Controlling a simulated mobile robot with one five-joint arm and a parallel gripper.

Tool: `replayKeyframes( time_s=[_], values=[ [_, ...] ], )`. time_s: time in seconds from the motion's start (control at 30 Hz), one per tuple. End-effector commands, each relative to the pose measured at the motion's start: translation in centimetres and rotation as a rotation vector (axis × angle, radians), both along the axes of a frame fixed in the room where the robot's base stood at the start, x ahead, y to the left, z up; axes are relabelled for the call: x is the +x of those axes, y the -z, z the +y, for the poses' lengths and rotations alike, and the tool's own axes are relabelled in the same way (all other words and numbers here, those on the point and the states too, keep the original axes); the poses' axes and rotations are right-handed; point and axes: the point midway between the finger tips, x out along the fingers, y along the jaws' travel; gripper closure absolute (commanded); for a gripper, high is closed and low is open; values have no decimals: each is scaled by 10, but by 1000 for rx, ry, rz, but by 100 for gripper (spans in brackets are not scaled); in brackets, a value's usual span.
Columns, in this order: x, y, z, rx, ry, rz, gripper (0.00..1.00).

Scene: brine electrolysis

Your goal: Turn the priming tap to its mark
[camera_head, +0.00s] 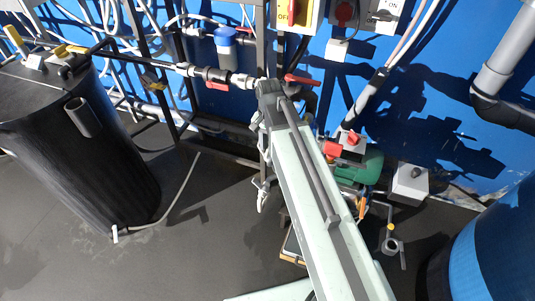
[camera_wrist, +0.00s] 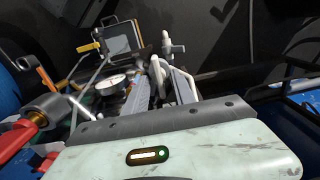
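Which fitting is the priming tap I cannot tell for certain. A red handle (camera_head: 301,79) is on the pipe beside the end of my arm in the head view. Another red handle (camera_wrist: 14,142) and a grey cylindrical fitting (camera_wrist: 38,112) show at the left of the wrist view, close to my wrist. A yellow handle (camera_wrist: 90,47) stands farther off there. No mark can be made out. My gripper (camera_wrist: 162,78) points away from the wrist, with pale curved parts around its fingers. Whether these parts touch anything, or how far the fingers are apart, is unclear. My arm hides part of the pipework.
A green pump (camera_head: 362,167) stands by the blue wall, right of my arm. A black tank (camera_head: 85,150) stands at left, and a blue barrel (camera_head: 500,250) at lower right. Grey floor (camera_head: 190,245) is open between tank and arm.

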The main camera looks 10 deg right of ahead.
Motion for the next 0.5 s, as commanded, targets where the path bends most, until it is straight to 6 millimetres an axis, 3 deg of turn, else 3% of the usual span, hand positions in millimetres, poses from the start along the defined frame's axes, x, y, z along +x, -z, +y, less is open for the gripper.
replayKeyframes(
  time_s=[0.03, 0.27, 0.3, 0.4, 0.5],
  values=[
    [0, 8, 0, 0, 0, 0, 69],
    [0, 6, 0, 0, 0, 0, 69],
    [0, 6, 0, 0, 0, 0, 72],
    [0, 6, -1, 0, 0, 0, 100],
    [0, 6, -1, 1, 0, -1, 100]
  ],
)
